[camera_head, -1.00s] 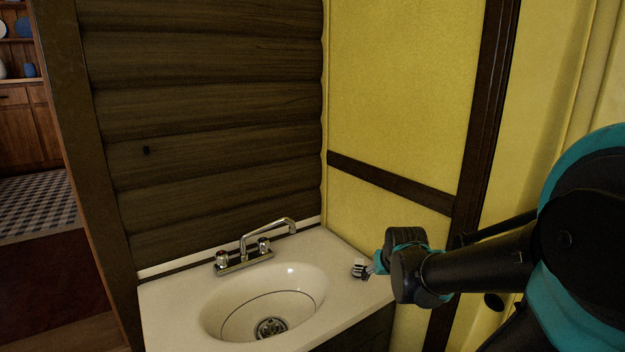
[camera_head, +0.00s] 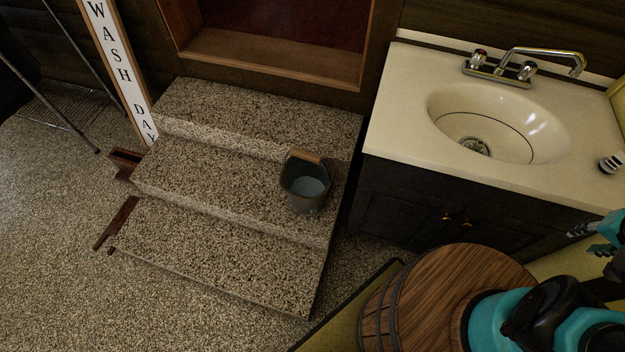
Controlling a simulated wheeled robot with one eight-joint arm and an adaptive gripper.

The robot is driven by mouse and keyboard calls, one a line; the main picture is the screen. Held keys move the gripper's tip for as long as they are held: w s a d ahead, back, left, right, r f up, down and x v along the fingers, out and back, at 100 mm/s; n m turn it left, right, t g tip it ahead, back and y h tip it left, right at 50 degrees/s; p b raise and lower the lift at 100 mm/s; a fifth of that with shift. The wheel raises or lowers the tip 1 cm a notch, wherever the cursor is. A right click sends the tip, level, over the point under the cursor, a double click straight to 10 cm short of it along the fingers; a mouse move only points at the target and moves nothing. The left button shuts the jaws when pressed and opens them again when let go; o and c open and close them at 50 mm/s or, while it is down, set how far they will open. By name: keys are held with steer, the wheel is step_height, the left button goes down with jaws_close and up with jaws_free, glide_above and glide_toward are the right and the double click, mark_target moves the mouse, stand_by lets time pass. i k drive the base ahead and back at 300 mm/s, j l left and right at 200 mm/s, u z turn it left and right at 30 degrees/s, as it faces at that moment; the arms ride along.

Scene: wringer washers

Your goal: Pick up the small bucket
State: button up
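The small bucket (camera_head: 306,184) is dark grey with a wooden grip on its handle. It stands upright on the middle one of the speckled stone steps (camera_head: 215,180), near their right end. It looks empty, with a bluish-grey inside. My gripper (camera_head: 584,241) is at the right edge of the view, far to the right of the bucket and not touching it. Its teal fingertips look apart with nothing between them. Part of the gripper is cut off by the frame edge.
A sink counter (camera_head: 395,115) on a dark cabinet stands right of the steps. A small black-and-white object (camera_head: 611,163) lies on its right end. A wooden barrel (camera_head: 440,280) stands in front of the cabinet. A "WASH DAY" sign (camera_head: 122,75) leans left of the steps. The left floor is open.

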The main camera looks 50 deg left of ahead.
mark_target(306, 177)
steer(key=k+l, duration=0.15)
steer(key=k, duration=0.25)
steer(key=k+l+u, duration=0.1)
steer(key=k, duration=0.35)
steer(key=k+l, duration=0.25)
steer(key=k, duration=0.15)
steer(key=k+u, duration=0.15)
steer(key=u, duration=1.4)
